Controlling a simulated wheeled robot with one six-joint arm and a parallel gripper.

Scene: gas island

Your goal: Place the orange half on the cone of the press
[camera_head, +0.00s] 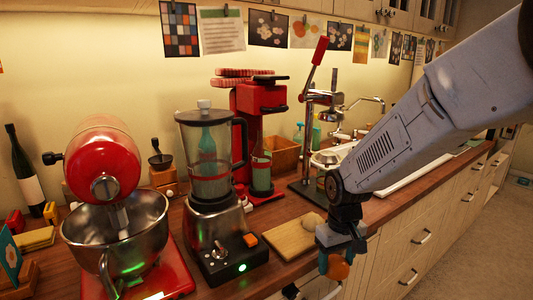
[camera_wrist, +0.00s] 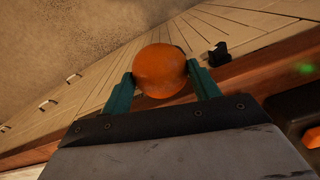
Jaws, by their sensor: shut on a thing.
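My gripper (camera_wrist: 163,88) is shut on the orange half (camera_wrist: 161,70), which sits between its two green fingers with its rounded orange side showing in the wrist view. In the head view the orange half (camera_head: 338,268) hangs below my gripper (camera_head: 334,255), in front of the counter edge. The press (camera_head: 309,110) stands at the back of the counter, with a raised red-handled lever and a metal stand. Its cone cannot be made out; my arm is close in front of its lower part.
A wooden board (camera_head: 294,239) with a pale round item lies left of my gripper. A sink faucet (camera_head: 368,105) is behind my arm. Drawers (camera_head: 410,250) line the counter front.

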